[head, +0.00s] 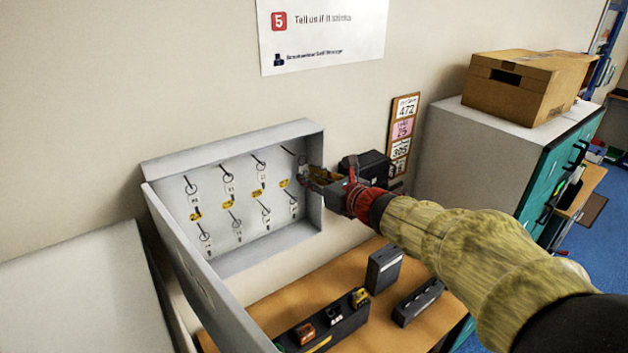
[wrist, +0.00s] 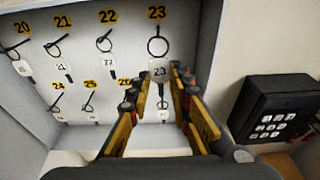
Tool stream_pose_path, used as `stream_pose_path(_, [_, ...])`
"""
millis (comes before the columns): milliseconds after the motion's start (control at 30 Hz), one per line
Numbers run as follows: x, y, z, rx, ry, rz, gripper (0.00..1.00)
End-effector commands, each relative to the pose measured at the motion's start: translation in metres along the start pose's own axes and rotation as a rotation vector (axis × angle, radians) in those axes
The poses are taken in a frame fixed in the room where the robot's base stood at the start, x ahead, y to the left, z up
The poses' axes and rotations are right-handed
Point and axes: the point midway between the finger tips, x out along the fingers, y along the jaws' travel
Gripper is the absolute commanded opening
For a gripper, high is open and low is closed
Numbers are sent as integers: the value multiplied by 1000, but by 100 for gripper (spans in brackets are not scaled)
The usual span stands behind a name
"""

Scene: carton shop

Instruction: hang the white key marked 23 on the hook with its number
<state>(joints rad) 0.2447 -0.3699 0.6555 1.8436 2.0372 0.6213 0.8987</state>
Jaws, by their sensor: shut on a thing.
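The white key tag marked 23 (wrist: 159,71) is between the fingertips of my gripper (wrist: 161,84), which is shut on it. Its dark ring (wrist: 157,42) stands up above the tag, just below the yellow number 23 (wrist: 157,12). The hook under that number (head: 288,150) shows in the head view at the upper right of the cabinet. The ring overlaps the hook's place in the wrist view; I cannot tell whether it is around the hook or in front of it. In the head view my gripper (head: 311,176) is at the cabinet's right side.
The open grey key cabinet (head: 315,135) holds several other keys on hooks, with 22 (wrist: 106,45) to the left. Its door (head: 195,265) swings out at the left. A black keypad box (wrist: 272,112) is on the wall to the right. Below is a wooden desk (head: 345,338).

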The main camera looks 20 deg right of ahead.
Motion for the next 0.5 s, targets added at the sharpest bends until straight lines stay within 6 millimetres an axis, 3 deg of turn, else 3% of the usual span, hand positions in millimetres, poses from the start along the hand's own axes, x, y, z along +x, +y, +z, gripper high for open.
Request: stream_pose_path(500, [28,1,3,0,0,1,4])
